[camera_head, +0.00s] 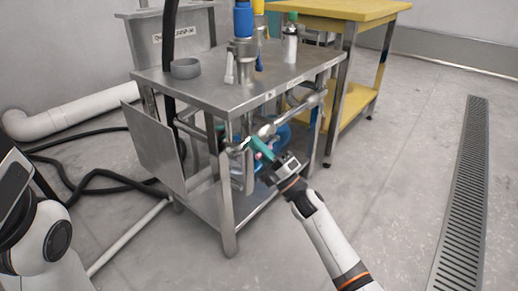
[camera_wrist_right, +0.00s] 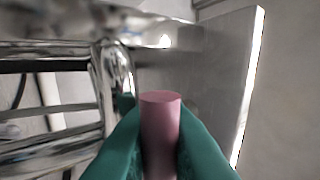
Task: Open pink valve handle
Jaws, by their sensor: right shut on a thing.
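The pink valve handle (camera_wrist_right: 160,125) is a short upright-looking cylinder in the right wrist view, with its flat end facing up in the picture. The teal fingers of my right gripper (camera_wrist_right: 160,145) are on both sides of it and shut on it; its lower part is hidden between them. In the head view my right gripper (camera_head: 262,149) reaches the pipework at the front of the steel table, and the handle is mostly hidden there by the fingers. My left gripper is out of view.
Shiny metal pipes (camera_wrist_right: 115,75) are close to the left of the handle in the wrist view.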

